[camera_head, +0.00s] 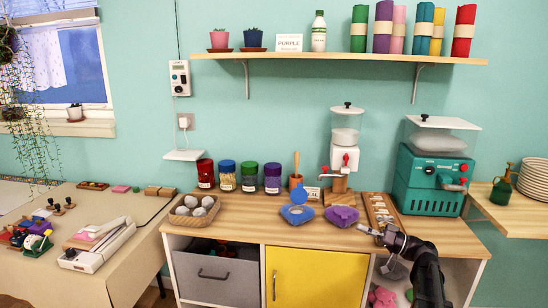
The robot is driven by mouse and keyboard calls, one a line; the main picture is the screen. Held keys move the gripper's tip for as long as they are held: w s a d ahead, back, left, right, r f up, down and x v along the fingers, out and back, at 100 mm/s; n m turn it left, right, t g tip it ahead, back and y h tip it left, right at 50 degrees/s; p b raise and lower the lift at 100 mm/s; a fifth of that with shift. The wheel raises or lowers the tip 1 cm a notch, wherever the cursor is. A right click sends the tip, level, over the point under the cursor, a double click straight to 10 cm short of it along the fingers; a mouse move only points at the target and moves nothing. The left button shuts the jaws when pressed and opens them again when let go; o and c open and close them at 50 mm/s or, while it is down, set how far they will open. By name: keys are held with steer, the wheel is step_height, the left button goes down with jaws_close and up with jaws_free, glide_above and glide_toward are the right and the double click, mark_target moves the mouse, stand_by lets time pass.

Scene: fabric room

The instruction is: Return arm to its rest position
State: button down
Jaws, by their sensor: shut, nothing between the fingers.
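My gripper (367,231) is at the lower right of the head view, at the end of my black arm. It is shut and empty. It points left, in front of the wooden counter's (240,222) right part. My arm hides part of the counter edge and the open compartment below.
A white mill (344,160) and a teal machine (430,180) stand behind. The yellow door (315,277) is shut. The counter's front middle is clear.

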steer(key=s+a+f+m+g+h, duration=0.1)
steer(key=s+a+f+g+h, duration=0.25)
steer(key=a+f, duration=0.3)
steer(key=s+a+f+g+h, duration=0.25)
steer(key=a+f+h, duration=0.2)
steer(key=f, duration=0.25)
steer(key=s+d+f+m+g+h, duration=0.1)
steer(key=s+f+m+g+h, duration=0.15)
steer(key=s+f+h, duration=0.75)
step_height(320, 180, up, 24)
steer(key=s+h+p, duration=0.1)
steer(key=p, duration=2.2)
steer(key=shift+d+p, duration=0.15)
steer(key=shift+p, duration=0.15)
steer(key=shift+s+t, duration=0.1)
steer(key=shift+t, duration=0.15)
